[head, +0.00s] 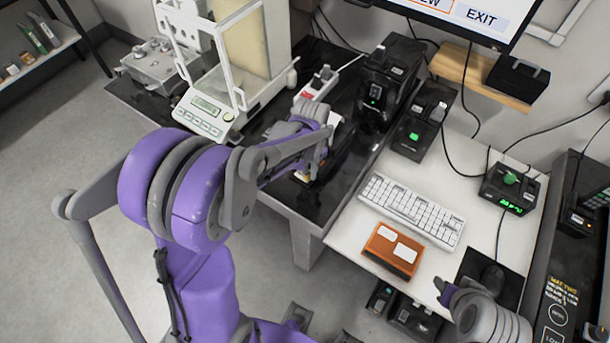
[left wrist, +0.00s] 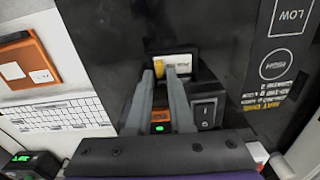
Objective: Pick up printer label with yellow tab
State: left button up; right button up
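The printer label (left wrist: 179,62), white with a yellow tab (left wrist: 159,68), shows at a slot in a black device in the left wrist view. My left gripper (left wrist: 161,78) points at it with its two grey fingers apart. The tab lies in line with the gap between the fingertips, and I see no clear grip on it. In the head view my left gripper (head: 318,158) is over the black table in front of a dark device, and the label is hidden by the arm. Part of my right arm shows at the lower right, its fingers not clear.
A white balance (head: 215,108) stands behind my left arm. A black device (head: 388,82) stands farther back. A rocker switch (left wrist: 206,111) is right of the fingers.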

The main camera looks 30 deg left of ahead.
pick_arm(q)
jog(key=shift+f, duration=0.35)
grip_shut()
jog(key=shift+r, duration=0.1)
